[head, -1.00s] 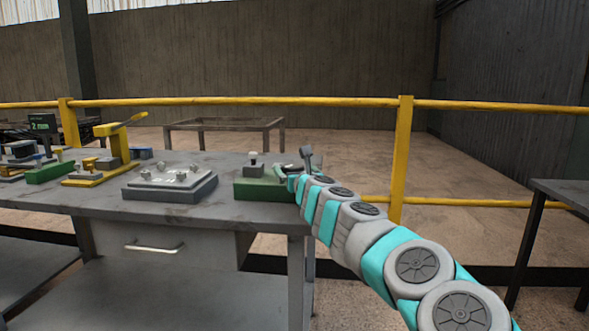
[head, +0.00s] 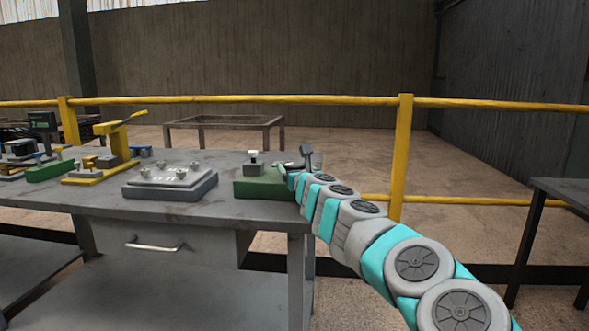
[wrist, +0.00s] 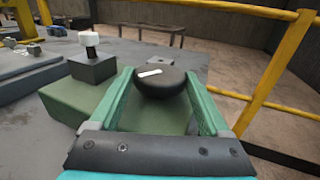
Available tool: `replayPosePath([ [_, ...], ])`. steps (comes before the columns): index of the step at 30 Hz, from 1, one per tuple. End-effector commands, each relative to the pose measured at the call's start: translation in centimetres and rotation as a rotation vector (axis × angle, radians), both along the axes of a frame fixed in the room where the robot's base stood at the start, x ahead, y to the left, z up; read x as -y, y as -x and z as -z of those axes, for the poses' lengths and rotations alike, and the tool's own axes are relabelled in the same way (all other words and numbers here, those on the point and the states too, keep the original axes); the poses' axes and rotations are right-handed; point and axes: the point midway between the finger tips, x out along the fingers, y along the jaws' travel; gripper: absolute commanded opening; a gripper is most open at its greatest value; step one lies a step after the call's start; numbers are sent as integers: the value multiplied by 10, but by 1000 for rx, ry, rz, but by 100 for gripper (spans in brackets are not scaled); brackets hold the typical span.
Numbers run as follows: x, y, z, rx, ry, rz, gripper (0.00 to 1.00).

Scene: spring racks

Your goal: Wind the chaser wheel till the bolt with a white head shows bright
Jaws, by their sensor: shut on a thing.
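The chaser wheel shows in the wrist view as a dark round knob (wrist: 168,86) with a white mark on top, above a green base (wrist: 85,101). My gripper (wrist: 158,74) is shut on it, with a teal finger on each side. The bolt with a white head (wrist: 89,39) stands upright on a grey block (wrist: 93,68) to the left of the wheel, apart from my gripper. In the head view the white-headed bolt (head: 253,154) shows on the green base (head: 262,188); my arm's end hides most of the wheel. I cannot tell whether the head is lit.
The base stands near the right end of a grey workbench (head: 90,206). A grey plate with several studs (head: 170,184) and a yellow lever fixture (head: 117,142) stand to the left. A yellow railing (head: 300,100) runs behind.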

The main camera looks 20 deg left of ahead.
Motion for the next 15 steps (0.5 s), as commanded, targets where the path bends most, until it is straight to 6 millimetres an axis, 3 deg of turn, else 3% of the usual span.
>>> replayPosePath([
  [8,-3,2,3,2,1,54,25],
  [15,-7,3,4,3,4,202,25],
])
